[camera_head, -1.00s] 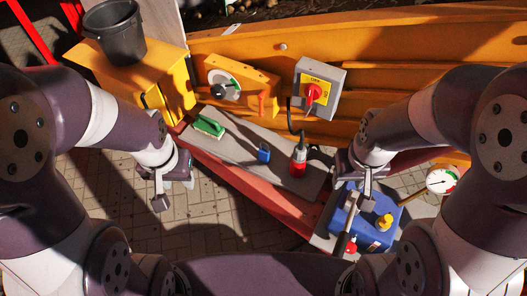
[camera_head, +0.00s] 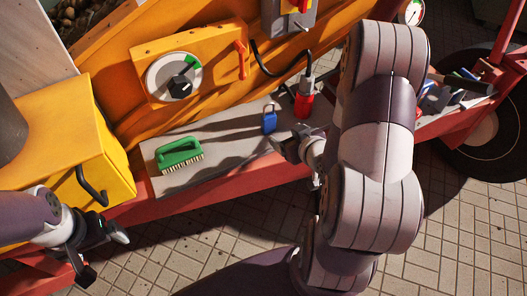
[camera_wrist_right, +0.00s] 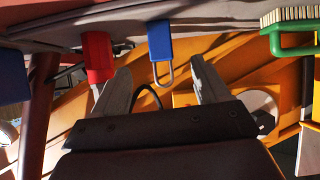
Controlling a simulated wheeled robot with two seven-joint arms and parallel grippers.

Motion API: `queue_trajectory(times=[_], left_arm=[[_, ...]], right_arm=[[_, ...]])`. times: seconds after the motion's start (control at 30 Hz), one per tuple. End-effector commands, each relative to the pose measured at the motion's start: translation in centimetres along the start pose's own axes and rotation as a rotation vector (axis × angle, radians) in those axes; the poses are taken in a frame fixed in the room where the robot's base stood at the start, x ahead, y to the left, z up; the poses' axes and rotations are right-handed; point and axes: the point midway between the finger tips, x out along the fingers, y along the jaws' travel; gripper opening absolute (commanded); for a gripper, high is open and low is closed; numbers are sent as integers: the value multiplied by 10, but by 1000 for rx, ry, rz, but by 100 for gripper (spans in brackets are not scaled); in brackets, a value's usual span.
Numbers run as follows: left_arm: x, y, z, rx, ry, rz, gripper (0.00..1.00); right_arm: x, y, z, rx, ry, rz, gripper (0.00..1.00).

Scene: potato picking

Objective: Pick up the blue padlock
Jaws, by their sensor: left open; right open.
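The blue padlock (camera_head: 269,123) stands on the grey shelf (camera_head: 228,150), left of a red plug (camera_head: 303,104). In the right wrist view, which shows the scene upside down, the padlock (camera_wrist_right: 160,42) appears with its shackle between my open fingertips. My right gripper (camera_head: 287,148) is open and empty, close to the padlock at the shelf's front edge; I cannot tell whether they touch. My left gripper (camera_head: 105,258) is open and empty at the lower left, away from the padlock.
A green brush (camera_head: 179,153) lies on the shelf to the left. A dial (camera_head: 174,77) and a yellow box (camera_head: 75,155) stand behind and left. Tools (camera_head: 455,90) lie on the shelf's right part.

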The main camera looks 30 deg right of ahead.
Motion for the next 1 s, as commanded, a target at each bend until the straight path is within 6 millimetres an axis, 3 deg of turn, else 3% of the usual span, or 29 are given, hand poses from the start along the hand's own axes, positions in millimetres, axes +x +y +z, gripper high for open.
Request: queue_trajectory(times=[0.03, 0.13, 0.4, 0.57, 0.8, 1.0], left_arm=[[31, 0, 3, 0, 1, 0, 95], [42, 0, 4, 0, 2, 0, 95], [59, 0, 6, 0, 2, 0, 95], [65, 0, 7, 0, 2, 0, 95], [85, 0, 9, 0, 2, 0, 95], [85, 0, 9, 0, 2, 0, 95]], right_arm=[[14, 1, 27, 18, 53, -1, 74], [15, 1, 32, 38, 140, -8, 74], [66, -1, 20, 42, 172, -15, 74], [85, 0, 14, 43, 171, -12, 74], [127, -2, 5, 44, 170, -12, 74], [134, -1, 0, 44, 169, -10, 74]])
